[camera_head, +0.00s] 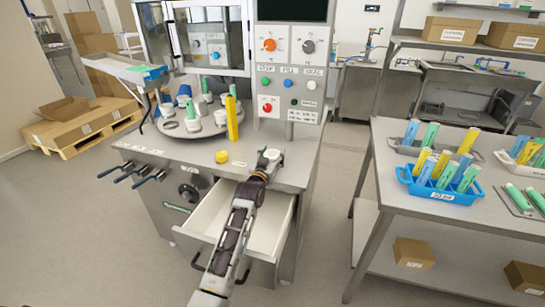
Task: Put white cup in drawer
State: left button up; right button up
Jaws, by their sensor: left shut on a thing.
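My left gripper (268,162) is over the front right part of the machine's counter. It is shut on the small white cup (274,155), which shows between its fingers. I cannot tell whether the cup touches the counter. The drawer (209,211) below the counter is pulled open. Its white inside looks empty where it shows, and my left arm passes over it and hides its middle. My right gripper is not in view.
A yellow cap (222,157) lies on the counter left of the gripper. Behind it are a yellow tube (232,119) and a turntable (178,129) with several holders. A control panel (289,75) rises behind. A table (395,211) with a blue tube tray (440,191) stands at right.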

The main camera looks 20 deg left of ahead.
pick_arm(q)
jog(key=o, duration=1.1)
jog(key=shift+f, duration=0.1)
jog(key=shift+s, duration=1.65)
jog(key=shift+s+a+p, duration=0.15)
jog(key=shift+s+p, duration=0.15)
jog(key=shift+s, duration=4.05)
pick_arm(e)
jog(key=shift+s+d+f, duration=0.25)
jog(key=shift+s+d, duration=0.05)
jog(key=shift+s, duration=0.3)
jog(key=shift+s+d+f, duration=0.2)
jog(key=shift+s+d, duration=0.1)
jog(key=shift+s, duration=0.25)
